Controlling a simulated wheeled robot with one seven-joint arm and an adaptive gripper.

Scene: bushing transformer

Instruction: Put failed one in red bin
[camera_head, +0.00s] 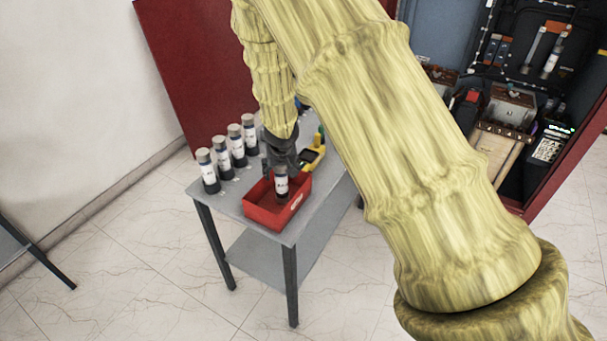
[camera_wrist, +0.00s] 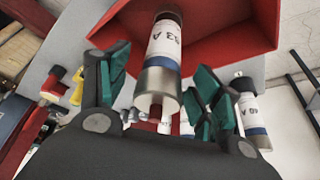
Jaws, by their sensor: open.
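The red bin (camera_head: 262,212) stands on the near end of the grey table; it also shows in the wrist view (camera_wrist: 235,30). A cylindrical fuse with a white label and metal cap (camera_head: 281,184) is upright in or just over the bin; I cannot tell if it touches the bottom. In the wrist view this fuse (camera_wrist: 163,55) lies between my fingers, its label partly reading "3 A". My gripper (camera_wrist: 158,95) is open, with green-padded fingers apart on both sides of the fuse. In the head view my gripper (camera_head: 279,160) is directly above the bin.
Several similar fuses (camera_head: 222,153) stand in a row at the table's left edge. A yellow meter (camera_head: 311,158) lies behind the bin. An open cabinet with electrical parts (camera_head: 515,105) is at the right.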

